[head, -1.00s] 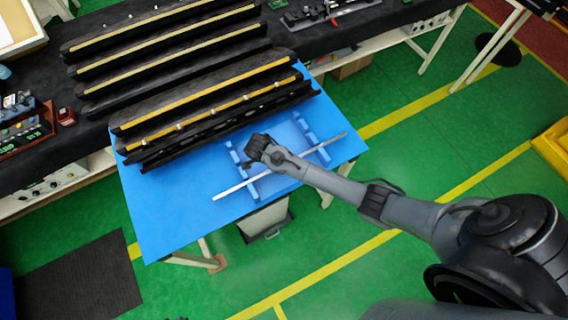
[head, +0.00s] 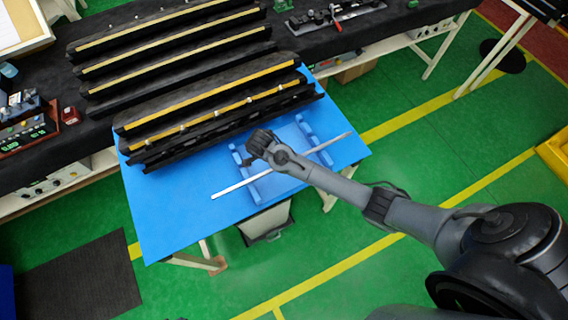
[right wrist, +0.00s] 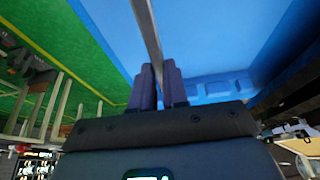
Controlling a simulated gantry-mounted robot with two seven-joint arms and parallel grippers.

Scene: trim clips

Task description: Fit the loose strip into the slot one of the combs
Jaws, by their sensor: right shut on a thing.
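The loose strip (head: 232,188) is long, thin and pale, and runs diagonally over the blue table. Two blue combs stand on the table, a left comb (head: 238,157) and a right comb (head: 309,134). The strip crosses both combs in the head view; I cannot tell whether it sits in a slot or is above them. My right gripper (right wrist: 158,80) is shut on the strip (right wrist: 146,28) between its dark fingers. In the head view my right wrist hides part of the strip and the left comb. My left gripper is not in view.
The blue tabletop (head: 160,215) is clear at its front left. Dark ridged rails with yellow strips (head: 210,100) stand along its back edge, close behind the combs. A grey bin (head: 266,222) stands below the table's front edge.

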